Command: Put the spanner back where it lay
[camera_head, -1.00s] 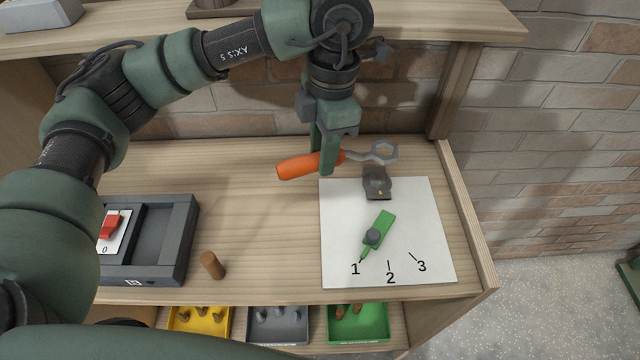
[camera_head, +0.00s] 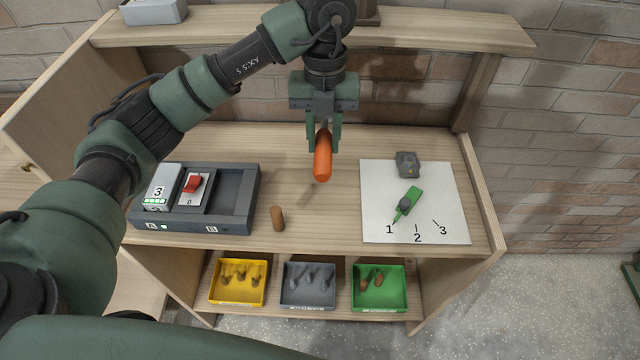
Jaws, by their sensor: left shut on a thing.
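My left gripper (camera_head: 323,145) points down over the back middle of the wooden worktop. It is shut on the spanner (camera_head: 323,160), whose orange handle points toward the front. The spanner's grey head is hidden behind the gripper. The spanner is held above the worktop, with a faint shadow below and to its left. My right gripper is not in view.
A white sheet (camera_head: 375,223) with a green pointer (camera_head: 408,203), numbers 1 to 3 and a dark grey block (camera_head: 407,164) lies right. A brown peg (camera_head: 277,218) stands mid-front. A dark tray (camera_head: 236,207) with a red switch (camera_head: 193,184) is left. Coloured bins (camera_head: 308,304) sit below.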

